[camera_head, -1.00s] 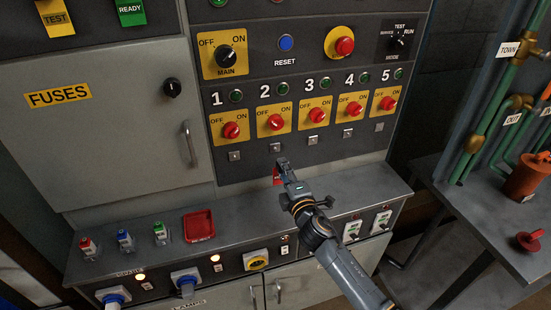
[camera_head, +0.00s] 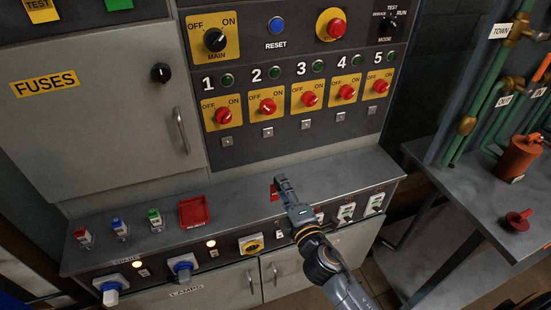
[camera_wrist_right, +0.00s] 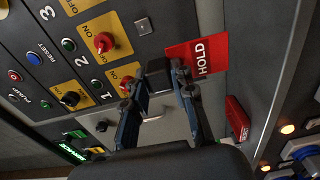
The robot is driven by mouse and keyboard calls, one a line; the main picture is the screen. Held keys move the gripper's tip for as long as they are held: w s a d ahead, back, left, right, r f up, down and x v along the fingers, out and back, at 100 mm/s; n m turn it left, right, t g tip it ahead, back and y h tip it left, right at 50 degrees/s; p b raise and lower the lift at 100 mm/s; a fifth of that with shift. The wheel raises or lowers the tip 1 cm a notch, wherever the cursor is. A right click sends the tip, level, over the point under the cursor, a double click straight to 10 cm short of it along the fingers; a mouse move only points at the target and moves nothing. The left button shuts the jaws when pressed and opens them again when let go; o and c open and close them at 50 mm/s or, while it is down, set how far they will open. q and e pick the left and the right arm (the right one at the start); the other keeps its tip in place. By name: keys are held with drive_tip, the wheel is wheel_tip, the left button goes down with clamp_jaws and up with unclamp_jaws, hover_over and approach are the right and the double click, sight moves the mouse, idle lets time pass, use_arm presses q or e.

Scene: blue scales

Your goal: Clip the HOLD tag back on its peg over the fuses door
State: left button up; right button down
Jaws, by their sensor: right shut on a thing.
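The red HOLD tag (camera_wrist_right: 197,57) is at the fingertips of my right gripper (camera_wrist_right: 168,72), which is shut on it. In the head view the tag (camera_head: 274,192) shows as a small red piece beside my right gripper (camera_head: 280,182), in front of the grey ledge. The grey fuses door (camera_head: 100,125) is to the upper left, with a yellow FUSES label (camera_head: 45,83), a black knob (camera_head: 161,72) and a handle (camera_head: 181,130). No empty peg is clear. My left gripper is out of view.
A red tray (camera_head: 194,212) and several small coloured-top pieces lie on the ledge (camera_head: 240,186). Switches and small square hooks fill the dark panel (camera_head: 300,145) above. Blue plugs (camera_head: 183,267) stick out below. A table with an orange container (camera_head: 519,157) stands right.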

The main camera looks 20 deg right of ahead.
drive_tip(key=s+r, duration=0.3)
drive_tip(key=s, duration=0.5)
drive_tip(key=s+d+r+h, duration=0.1)
drive_tip(key=s+r, duration=0.2)
drive_tip(key=s, duration=0.6)
drive_tip(key=shift+s, duration=0.15)
